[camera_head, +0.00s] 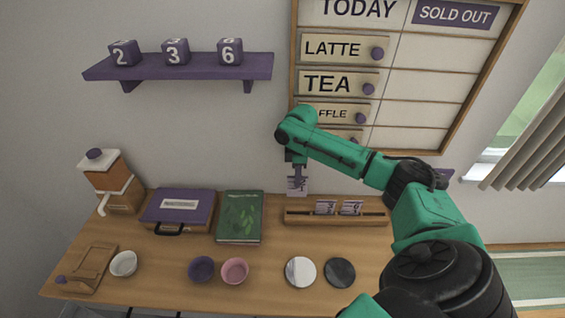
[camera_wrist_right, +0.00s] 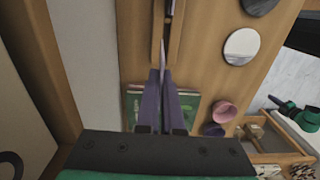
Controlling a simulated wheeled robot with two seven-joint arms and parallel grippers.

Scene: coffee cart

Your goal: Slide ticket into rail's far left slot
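A white printed ticket (camera_head: 298,186) hangs upright from my right gripper (camera_head: 297,164), which is shut on its top edge. In the right wrist view the ticket (camera_wrist_right: 163,56) shows edge-on between the purple fingertips (camera_wrist_right: 164,92). The wooden rail (camera_head: 370,219) stands at the back of the counter. Two other tickets, one at middle (camera_head: 325,207) and one to its right (camera_head: 351,208), stand in it. The held ticket is above the rail's left end; I cannot tell whether its lower edge touches the rail. The rail (camera_wrist_right: 173,38) lies ahead of the fingers in the wrist view. My left gripper is not in view.
A green book (camera_head: 240,217) and a purple case (camera_head: 178,208) lie left of the rail. A pink bowl (camera_head: 235,270), white disc (camera_head: 300,271) and dark disc (camera_head: 340,272) sit in front. The menu board (camera_head: 420,120) hangs on the wall behind my right arm.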

